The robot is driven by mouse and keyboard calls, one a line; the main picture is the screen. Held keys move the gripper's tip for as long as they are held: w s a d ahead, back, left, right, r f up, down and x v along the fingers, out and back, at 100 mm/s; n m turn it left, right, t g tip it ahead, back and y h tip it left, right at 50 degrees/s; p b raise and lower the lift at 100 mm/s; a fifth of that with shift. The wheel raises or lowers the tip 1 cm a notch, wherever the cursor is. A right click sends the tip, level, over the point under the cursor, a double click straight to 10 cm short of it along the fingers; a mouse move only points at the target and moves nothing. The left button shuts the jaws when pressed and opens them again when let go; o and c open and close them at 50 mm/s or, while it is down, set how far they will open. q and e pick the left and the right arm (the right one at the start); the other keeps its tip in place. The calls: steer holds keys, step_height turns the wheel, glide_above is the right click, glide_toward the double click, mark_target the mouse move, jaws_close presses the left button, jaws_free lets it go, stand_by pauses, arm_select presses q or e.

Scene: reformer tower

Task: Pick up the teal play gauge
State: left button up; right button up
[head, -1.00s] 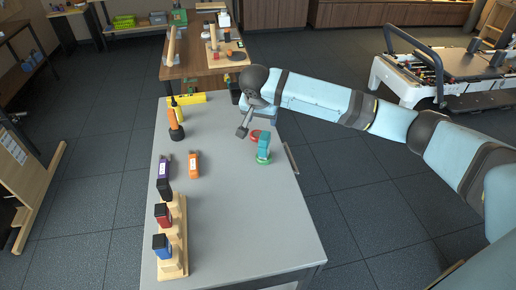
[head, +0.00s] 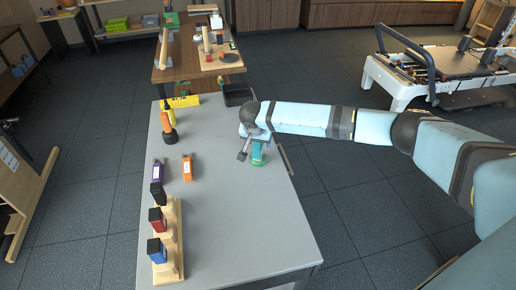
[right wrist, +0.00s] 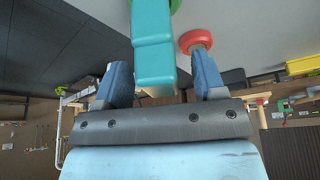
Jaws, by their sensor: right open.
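The teal play gauge (head: 257,151) stands on a green round base near the right edge of the grey table (head: 215,220). In the right wrist view the teal gauge (right wrist: 153,45) reaches down between the two blue fingers. My right gripper (right wrist: 162,80) is open, with a finger on each side of the gauge and gaps visible beside it. In the head view my right gripper (head: 250,144) is at the gauge and partly covers it. My left gripper is not in view.
A red round piece (right wrist: 195,41) is close to the right finger in the wrist view. Orange (head: 187,167) and purple (head: 157,172) tools lie at the table's left, near a wooden rack (head: 178,262) with red and blue blocks. The table's middle is clear.

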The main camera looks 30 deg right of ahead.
steer(key=shift+f, duration=0.1)
steer(key=c, duration=1.1)
steer(key=shift+c, duration=0.3)
